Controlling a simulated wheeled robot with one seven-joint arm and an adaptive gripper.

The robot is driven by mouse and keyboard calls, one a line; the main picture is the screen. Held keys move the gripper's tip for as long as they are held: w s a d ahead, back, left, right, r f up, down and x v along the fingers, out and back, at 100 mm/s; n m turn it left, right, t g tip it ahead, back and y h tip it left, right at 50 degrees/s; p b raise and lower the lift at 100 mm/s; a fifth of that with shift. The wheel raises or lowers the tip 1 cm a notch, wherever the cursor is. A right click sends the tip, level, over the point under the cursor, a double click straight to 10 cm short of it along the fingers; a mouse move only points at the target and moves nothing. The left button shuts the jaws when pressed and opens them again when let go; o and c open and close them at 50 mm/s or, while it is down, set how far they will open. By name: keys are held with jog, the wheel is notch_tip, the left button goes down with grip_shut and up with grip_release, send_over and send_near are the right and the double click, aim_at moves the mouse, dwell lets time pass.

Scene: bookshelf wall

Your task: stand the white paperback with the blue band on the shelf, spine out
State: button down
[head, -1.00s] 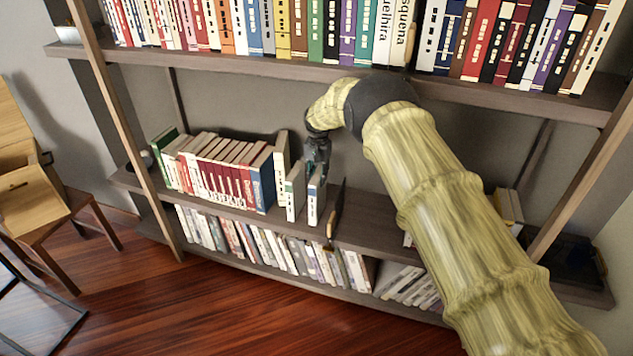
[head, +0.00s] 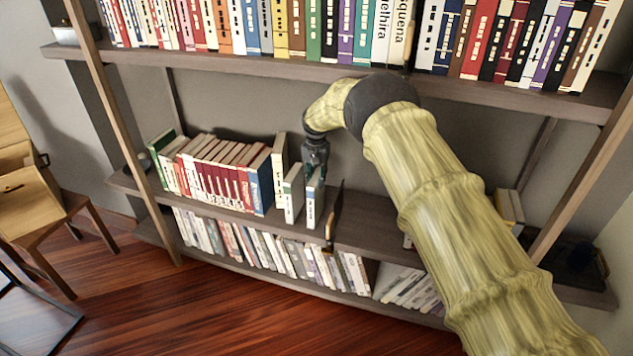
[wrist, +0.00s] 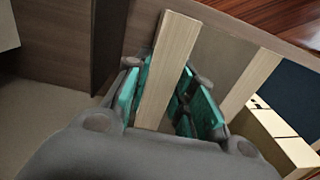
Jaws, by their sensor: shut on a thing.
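The white paperback with the blue band (head: 315,203) is upright at the middle shelf, spine facing out. My gripper (head: 316,168) is above and behind it, shut on its upper part. In the wrist view the teal finger pads of my gripper (wrist: 165,95) lie on either side of the paperback's pale page block (wrist: 168,65). The middle shelf (head: 375,228) runs under it; I cannot tell whether the book's foot touches the board. A similar white book (head: 293,196) stands just to its left with a narrow gap.
A row of red, white and blue books (head: 225,180) stands further left on the same shelf. A thin upright divider (head: 333,215) is close to the paperback's right. The upper shelf (head: 260,67), full of books, is overhead.

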jog(key=b, duration=0.3)
jog(key=shift+f+b, duration=0.15)
jog(key=shift+b, duration=0.2)
jog(key=shift+r, duration=0.3)
jog(key=shift+f, duration=0.25)
dwell(0.9)
jog(key=c, duration=1.1)
grip_release()
